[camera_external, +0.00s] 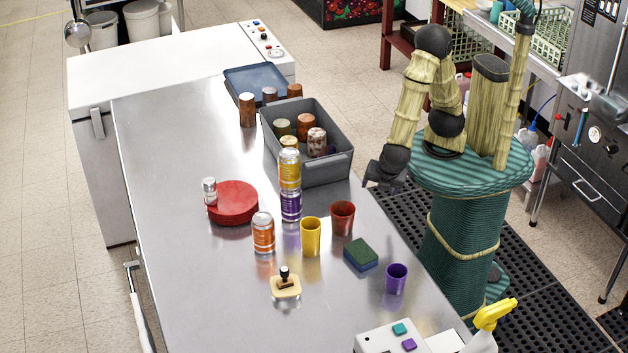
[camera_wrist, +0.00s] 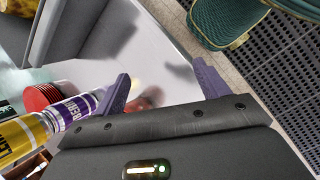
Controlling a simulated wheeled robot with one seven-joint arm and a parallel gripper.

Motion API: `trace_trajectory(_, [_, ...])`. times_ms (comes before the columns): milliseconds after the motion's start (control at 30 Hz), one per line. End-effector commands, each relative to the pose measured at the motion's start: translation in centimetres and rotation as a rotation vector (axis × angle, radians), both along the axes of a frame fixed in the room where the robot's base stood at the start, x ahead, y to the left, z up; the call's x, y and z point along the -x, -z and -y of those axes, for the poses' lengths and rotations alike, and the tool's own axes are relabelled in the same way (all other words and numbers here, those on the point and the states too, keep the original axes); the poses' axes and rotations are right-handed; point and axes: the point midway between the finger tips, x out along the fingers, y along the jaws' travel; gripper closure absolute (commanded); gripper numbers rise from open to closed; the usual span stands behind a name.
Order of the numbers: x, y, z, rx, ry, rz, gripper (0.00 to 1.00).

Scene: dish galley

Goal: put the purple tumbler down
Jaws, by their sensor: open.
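The purple tumbler (camera_external: 396,279) stands upright on the steel counter (camera_external: 215,290), near its right edge, to the right of a green and blue sponge (camera_external: 361,254). My gripper (camera_external: 380,187) is up by the counter's right edge, beside the grey bin and well away from the tumbler. In the wrist view my gripper (camera_wrist: 165,85) has its two fingers spread with nothing held between them. I cannot make out the purple tumbler in the wrist view.
A red tumbler (camera_external: 342,217) and a yellow tumbler (camera_external: 311,236) stand left of the sponge. Stacked yellow and purple cans (camera_external: 290,187) stand before a grey bin (camera_external: 329,174) of jars. An orange can (camera_external: 263,232) and red disc (camera_external: 232,203) are further left. The front-left counter is clear.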

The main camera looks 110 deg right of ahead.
Motion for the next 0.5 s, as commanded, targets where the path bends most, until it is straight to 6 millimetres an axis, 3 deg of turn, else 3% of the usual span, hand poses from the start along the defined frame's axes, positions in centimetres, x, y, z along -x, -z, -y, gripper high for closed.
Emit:
trace_trajectory(300, [-1.1, -4.1, 3.9, -0.34, 0.56, 0.244, 0.26])
trace_trajectory(500, [-2.1, -6.8, 6.7, -0.479, 0.84, 0.434, 0.26])
